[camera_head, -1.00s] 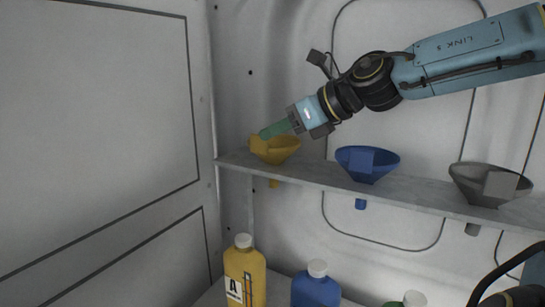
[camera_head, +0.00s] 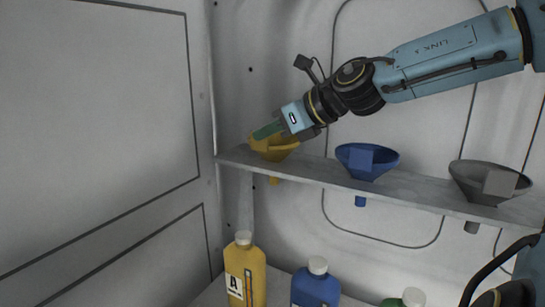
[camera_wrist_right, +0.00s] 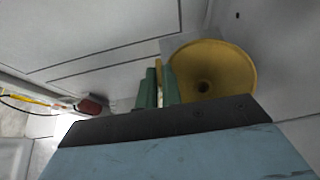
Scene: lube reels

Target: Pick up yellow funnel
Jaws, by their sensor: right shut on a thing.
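The yellow funnel (camera_head: 275,150) sits in the shelf at its left end, with its spout showing below the shelf. My right gripper (camera_head: 267,131) reaches it from the upper right, its green fingers at the funnel's left side. In the right wrist view the funnel (camera_wrist_right: 212,72) opens toward the camera, and the green fingers (camera_wrist_right: 158,88) are shut on its flat yellow tab at the left of the bowl. The fingers partly hide the tab. My left gripper is not in view.
The shelf (camera_head: 412,187) also holds a blue funnel (camera_head: 366,161) and a grey funnel (camera_head: 488,182) to the right. Below stand a yellow bottle (camera_head: 245,273), a blue bottle (camera_head: 316,287) and a green bottle (camera_head: 411,299). A wall lies close on the left.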

